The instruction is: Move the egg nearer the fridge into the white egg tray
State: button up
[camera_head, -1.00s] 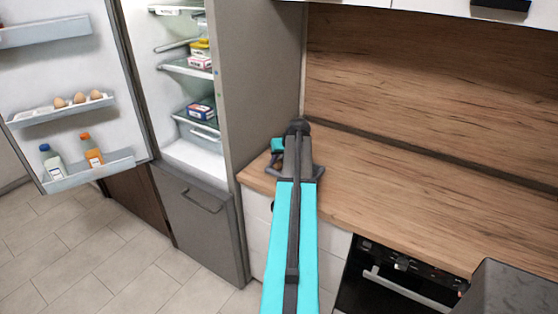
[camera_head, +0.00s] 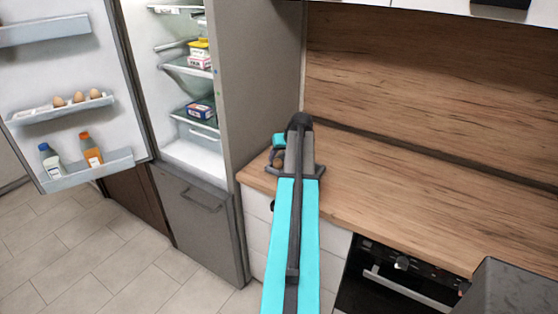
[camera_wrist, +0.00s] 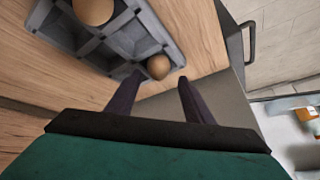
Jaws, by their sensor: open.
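A dark grey egg tray (camera_wrist: 130,40) lies on the wooden counter in the wrist view, with two brown eggs in its compartments. One egg (camera_wrist: 158,67) sits at the tray's end towards the fridge side. The other egg (camera_wrist: 93,10) sits farther along, cut by the picture's top edge. My gripper (camera_wrist: 159,80) is open and empty, its two dark fingers pointing at the nearer egg, which appears between the fingertips; contact cannot be told. In the head view my arm hides most of the grey tray. The white egg tray (camera_head: 34,113) is on the open fridge door's middle shelf, beside several brown eggs (camera_head: 78,97).
The open fridge (camera_head: 185,120) stands left of the counter, its door swung out left. Two bottles (camera_head: 72,156) stand on the lower door shelf. The counter (camera_head: 420,200) is clear to the right. A tall fridge side panel (camera_head: 255,90) borders the counter's left end.

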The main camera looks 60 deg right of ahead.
jog(key=b+v, duration=0.2)
jog(key=v, duration=0.7)
jog(key=shift+r, duration=0.25)
jog(key=shift+s+a, duration=0.1)
jog(key=shift+a, duration=0.05)
dwell(0.5)
